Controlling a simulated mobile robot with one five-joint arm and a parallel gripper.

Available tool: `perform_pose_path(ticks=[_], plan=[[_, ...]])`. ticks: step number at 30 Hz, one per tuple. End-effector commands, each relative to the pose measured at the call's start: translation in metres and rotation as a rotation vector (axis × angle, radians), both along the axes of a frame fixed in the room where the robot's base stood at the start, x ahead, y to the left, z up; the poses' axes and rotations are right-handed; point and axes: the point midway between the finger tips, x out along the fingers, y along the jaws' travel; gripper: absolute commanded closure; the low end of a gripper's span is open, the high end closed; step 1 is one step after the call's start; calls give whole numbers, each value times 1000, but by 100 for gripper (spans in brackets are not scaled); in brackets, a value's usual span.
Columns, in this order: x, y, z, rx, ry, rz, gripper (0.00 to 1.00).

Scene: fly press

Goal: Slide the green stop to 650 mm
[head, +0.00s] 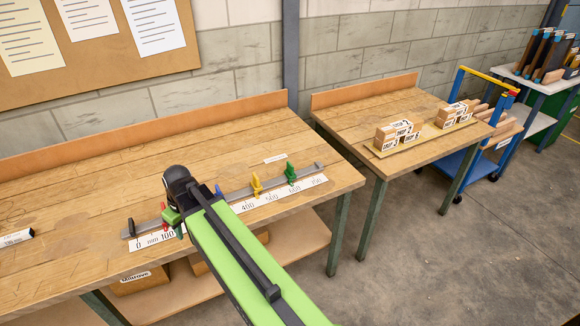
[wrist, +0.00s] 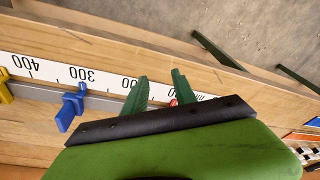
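The green stop (head: 290,174) stands on a grey metal rail (head: 235,192), near the 600 mark of the white scale (head: 283,194) in the head view. The yellow stop (head: 256,187) is to its left. My gripper (head: 172,216) is over the low end of the rail, far left of the green stop. In the wrist view its two dark green fingers (wrist: 157,80) are apart. A bit of a red stop (wrist: 174,102) shows by one finger, mostly hidden. The blue stop (wrist: 71,106) is near 300. The green stop is outside the wrist view.
The rail lies on a wooden bench (head: 75,195) with a raised back edge. A second table (head: 350,123) to the right holds a board with labelled blocks (head: 398,134). A blue trolley (head: 478,160) stands beyond it. A small labelled block (head: 16,238) lies at the far left.

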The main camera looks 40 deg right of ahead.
Motion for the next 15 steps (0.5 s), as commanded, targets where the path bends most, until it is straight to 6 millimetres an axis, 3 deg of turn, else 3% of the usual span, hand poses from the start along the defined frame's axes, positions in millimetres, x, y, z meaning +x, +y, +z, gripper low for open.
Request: perform_pose_path(ticks=[1, 3, 5, 8, 10, 12, 15], plan=[[21, -32, 24, 5, -31, -18, 67], [38, -75, 41, 8, -74, -39, 67], [49, -117, 56, 8, -106, -72, 67], [56, -202, 86, 3, -155, -153, 67], [48, -271, 109, -2, -182, -237, 67], [28, -336, 128, -4, -195, -333, 67], [-9, -402, 145, -10, -195, -438, 67]])
